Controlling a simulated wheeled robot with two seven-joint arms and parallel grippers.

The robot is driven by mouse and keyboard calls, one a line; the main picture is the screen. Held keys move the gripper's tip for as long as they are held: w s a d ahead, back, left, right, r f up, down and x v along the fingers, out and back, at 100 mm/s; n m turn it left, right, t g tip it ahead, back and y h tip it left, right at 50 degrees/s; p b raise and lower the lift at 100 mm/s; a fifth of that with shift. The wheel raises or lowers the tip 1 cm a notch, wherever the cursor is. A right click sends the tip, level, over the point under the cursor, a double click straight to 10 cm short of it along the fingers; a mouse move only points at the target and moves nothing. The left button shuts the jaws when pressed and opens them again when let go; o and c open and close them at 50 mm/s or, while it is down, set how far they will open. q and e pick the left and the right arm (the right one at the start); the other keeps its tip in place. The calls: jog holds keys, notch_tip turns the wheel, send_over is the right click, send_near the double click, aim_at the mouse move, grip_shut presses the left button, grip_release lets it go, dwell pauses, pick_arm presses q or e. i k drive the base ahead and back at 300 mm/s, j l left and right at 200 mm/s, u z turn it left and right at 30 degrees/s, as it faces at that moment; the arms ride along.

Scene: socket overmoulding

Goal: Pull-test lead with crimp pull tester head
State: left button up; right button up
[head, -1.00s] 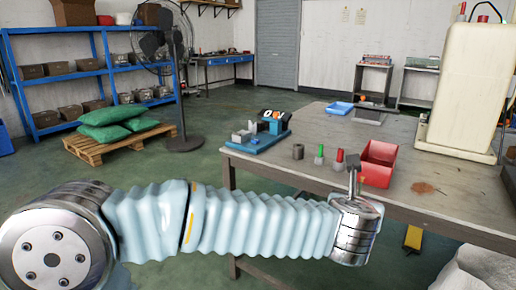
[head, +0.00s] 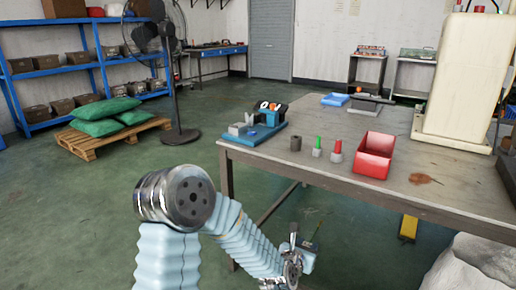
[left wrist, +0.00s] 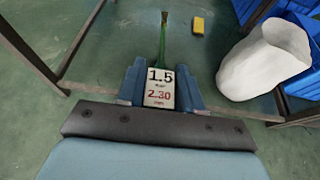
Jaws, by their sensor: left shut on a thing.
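My left gripper (head: 303,256) hangs low, beside and below the front edge of the table in the head view. In the left wrist view its blue fingers (left wrist: 161,75) are shut on a white tag (left wrist: 160,90) printed "1.5" and "2.30 mm". A green lead (left wrist: 162,45) runs from the tag away from the gripper, ending in a small brownish tip. A blue-based bench device (head: 254,136) with grey blocks and a small display, seemingly the pull tester, stands at the table's left end, apart from the gripper. My right gripper is not in view.
The table (head: 330,178) also carries a grey cylinder (head: 296,144), green-topped (head: 317,147) and red-topped (head: 336,151) pieces, a red bin (head: 374,155) and a tall cream machine (head: 462,80). A white sack-like object (left wrist: 268,60) and a yellow block (left wrist: 198,25) are below.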

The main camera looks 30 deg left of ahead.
aim_at(247, 121)
jog(key=i+j+u, duration=0.1)
jog(key=j+u, duration=0.35)
jog(key=i+j+u, duration=0.15)
jog(key=u, duration=0.25)
jog(key=i+j+u, duration=0.25)
jog(key=u, duration=0.2)
jog(key=i+j, duration=0.55)
jog(key=j, duration=0.15)
jog(key=i+z, duration=0.05)
